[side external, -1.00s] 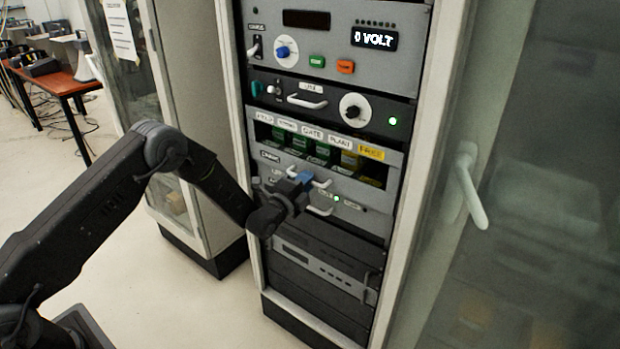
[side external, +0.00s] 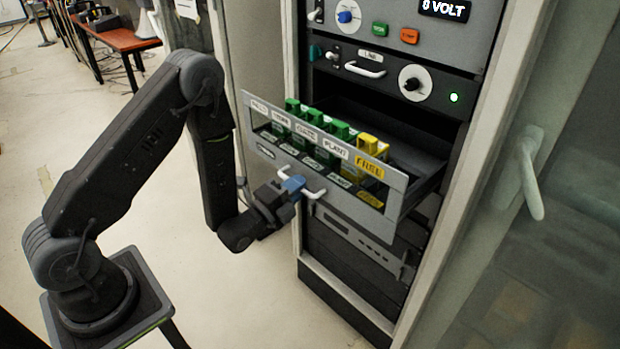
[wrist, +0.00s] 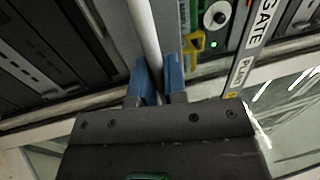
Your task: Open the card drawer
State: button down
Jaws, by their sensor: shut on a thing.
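The card drawer (side external: 385,198) stands pulled out of the rack in the side external view, its grey front well forward of the rack face. A pale bar handle (side external: 312,193) is on the drawer front. My gripper (side external: 294,185), with blue fingertips, is shut on this handle. In the wrist view the pale handle bar (wrist: 146,40) runs between the blue fingertips (wrist: 160,80). The handle's far end is out of that view.
Above the drawer is a panel with a white handle (side external: 365,69) and a black dial (side external: 412,84). Dark units (side external: 350,265) fill the rack below. A cabinet door with a pale handle (side external: 528,175) stands at right. The floor (side external: 200,300) in front is clear.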

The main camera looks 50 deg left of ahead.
jog(key=shift+s, duration=0.4)
jog(key=c, duration=1.2)
grip_release()
